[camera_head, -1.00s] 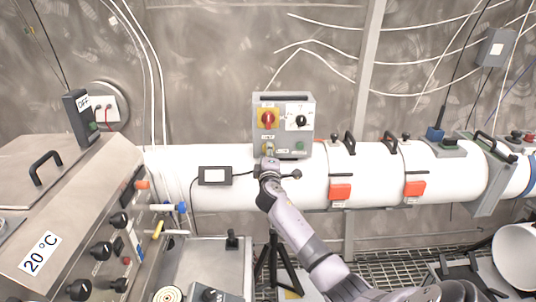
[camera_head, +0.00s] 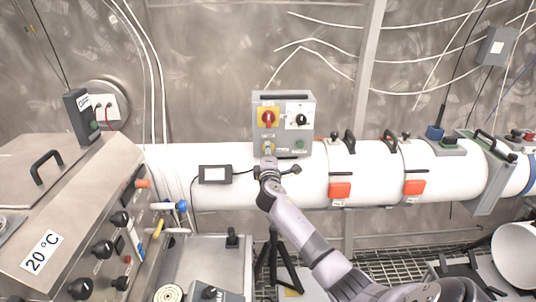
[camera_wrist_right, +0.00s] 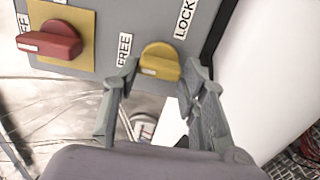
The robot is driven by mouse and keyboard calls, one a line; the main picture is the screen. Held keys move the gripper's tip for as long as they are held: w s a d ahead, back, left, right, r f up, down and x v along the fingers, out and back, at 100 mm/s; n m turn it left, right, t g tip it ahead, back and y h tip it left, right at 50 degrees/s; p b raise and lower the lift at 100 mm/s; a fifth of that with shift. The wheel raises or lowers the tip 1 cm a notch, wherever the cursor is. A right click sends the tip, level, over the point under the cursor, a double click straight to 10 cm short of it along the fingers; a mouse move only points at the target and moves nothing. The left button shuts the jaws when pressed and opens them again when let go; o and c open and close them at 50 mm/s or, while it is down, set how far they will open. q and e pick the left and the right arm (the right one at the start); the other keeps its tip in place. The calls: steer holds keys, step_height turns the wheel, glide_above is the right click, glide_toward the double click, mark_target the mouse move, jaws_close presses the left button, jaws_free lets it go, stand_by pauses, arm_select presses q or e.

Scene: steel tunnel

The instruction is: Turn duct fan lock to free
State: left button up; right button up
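The grey fan control box (camera_head: 284,130) stands on the white duct. Its yellow lock knob shows at the lower left of the box in the head view and large in the right wrist view (camera_wrist_right: 160,62). The label FREE (camera_wrist_right: 124,50) is left of the knob and LOCK (camera_wrist_right: 184,20) is at its upper right. A white mark on the knob faces its lower left side. My right gripper (camera_wrist_right: 160,78) is open, with one fingertip on each side of the knob; I cannot tell whether they touch it. My left gripper is not in view.
A red rotary switch (camera_wrist_right: 52,40) on a yellow plate sits left of the knob; the head view shows it above the knob (camera_head: 268,117). A black rotary knob (camera_head: 301,119) and a green button (camera_head: 299,144) are also on the box. Orange latches (camera_head: 340,190) line the duct.

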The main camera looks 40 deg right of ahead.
steer(key=o, duration=0.4)
steer(key=shift+c, duration=0.2)
steer(key=shift+s+a, duration=0.1)
steer(key=v, duration=1.1)
steer(key=shift+s+a, duration=0.25)
steer(key=shift+s, duration=0.05)
steer(key=shift+f, duration=0.1)
